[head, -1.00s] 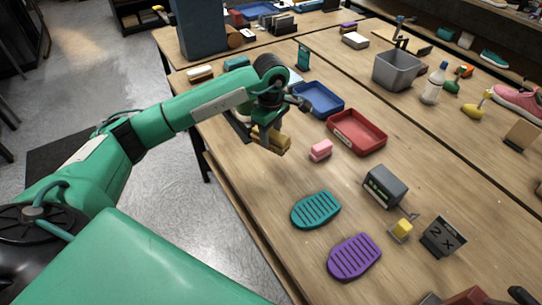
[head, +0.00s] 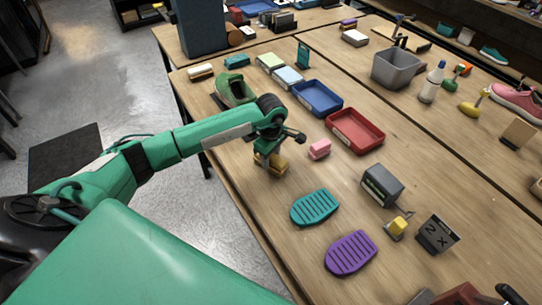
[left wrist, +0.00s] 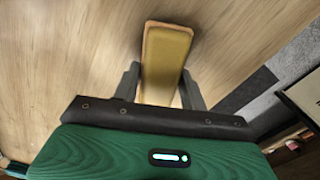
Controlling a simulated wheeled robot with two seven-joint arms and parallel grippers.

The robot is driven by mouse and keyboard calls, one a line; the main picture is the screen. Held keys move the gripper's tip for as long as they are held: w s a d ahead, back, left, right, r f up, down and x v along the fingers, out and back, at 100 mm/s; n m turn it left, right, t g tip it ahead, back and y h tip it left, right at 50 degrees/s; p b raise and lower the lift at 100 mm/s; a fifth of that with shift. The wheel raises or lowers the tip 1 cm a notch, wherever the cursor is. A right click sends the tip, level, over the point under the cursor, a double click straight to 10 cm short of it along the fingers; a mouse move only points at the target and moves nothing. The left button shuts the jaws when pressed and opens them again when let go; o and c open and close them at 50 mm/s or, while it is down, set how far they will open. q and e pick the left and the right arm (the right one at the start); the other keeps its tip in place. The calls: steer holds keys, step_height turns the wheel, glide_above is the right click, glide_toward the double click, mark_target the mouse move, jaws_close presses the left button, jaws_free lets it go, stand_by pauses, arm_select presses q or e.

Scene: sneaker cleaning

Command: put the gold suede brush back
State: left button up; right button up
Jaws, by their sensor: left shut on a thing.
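My left gripper (head: 268,158) is shut on the gold suede brush (head: 277,164), close to the tabletop near its left edge. I cannot tell whether the brush touches the wood. In the left wrist view the brush (left wrist: 166,50) sticks out as a long yellow-gold block between the two dark fingers of the left gripper (left wrist: 161,85). The fingers partly cover the brush in the head view. My right gripper is not in view.
A pink block (head: 319,149) lies just right of the brush. Behind it are a red tray (head: 355,146) and a blue tray (head: 335,107). A green shoe (head: 238,86) stands further back. Teal (head: 315,207) and purple (head: 351,253) ribbed pads lie nearer.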

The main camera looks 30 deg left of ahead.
arm_select(q)
steer(key=shift+f, duration=0.15)
steer(key=o, duration=1)
steer(key=shift+o, duration=0.2)
steer(key=shift+r, duration=0.45)
step_height(320, 180, up, 12)
steer(key=b, duration=0.3)
steer(key=shift+f, duration=0.25)
